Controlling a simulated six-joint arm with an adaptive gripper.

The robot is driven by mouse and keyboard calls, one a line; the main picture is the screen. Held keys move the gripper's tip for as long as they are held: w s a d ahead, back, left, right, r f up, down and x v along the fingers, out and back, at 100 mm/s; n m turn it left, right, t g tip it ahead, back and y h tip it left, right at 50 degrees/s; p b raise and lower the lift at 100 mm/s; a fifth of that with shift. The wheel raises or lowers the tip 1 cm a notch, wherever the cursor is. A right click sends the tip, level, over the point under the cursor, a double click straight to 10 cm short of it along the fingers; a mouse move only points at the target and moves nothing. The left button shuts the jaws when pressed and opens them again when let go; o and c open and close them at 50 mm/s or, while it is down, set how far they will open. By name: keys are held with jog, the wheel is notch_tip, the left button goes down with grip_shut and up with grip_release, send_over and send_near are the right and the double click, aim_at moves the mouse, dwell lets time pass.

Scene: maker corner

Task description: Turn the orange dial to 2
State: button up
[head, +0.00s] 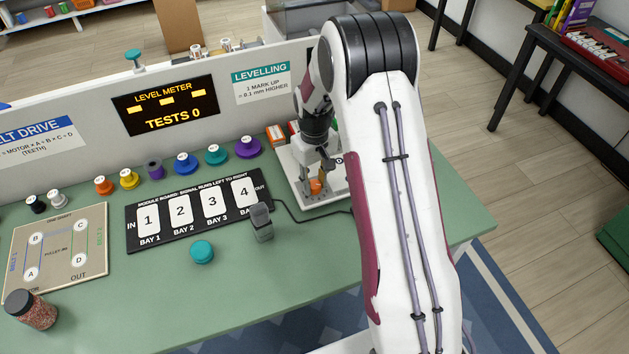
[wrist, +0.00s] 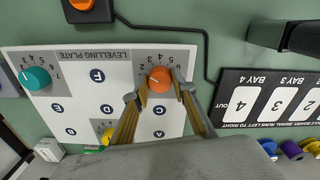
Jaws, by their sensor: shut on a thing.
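The orange dial (head: 316,187) sits on the white levelling plate (head: 327,197) at the right of the bench, partly hidden by my gripper. In the wrist view the dial (wrist: 160,78) is round, with a grey numbered scale around it upside down in the picture. I cannot make out which number it points to. My gripper (head: 317,177) is lowered over the dial. In the wrist view its two fingers (wrist: 160,90) reach to opposite sides of the dial and are shut on it.
A teal dial (wrist: 35,78) and a partly hidden yellow dial (wrist: 108,131) share the plate. The module board (head: 134,222), a grey block (head: 262,225) and a teal knob (head: 202,252) lie to the left. A dark cable runs beside the plate. The display (head: 166,106) reads TESTS 0.

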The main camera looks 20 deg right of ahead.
aim_at(314, 184)
dwell(0.3)
jog(key=o, duration=1.1)
jog(key=shift+r, duration=0.1)
jog(key=shift+r, duration=5.95)
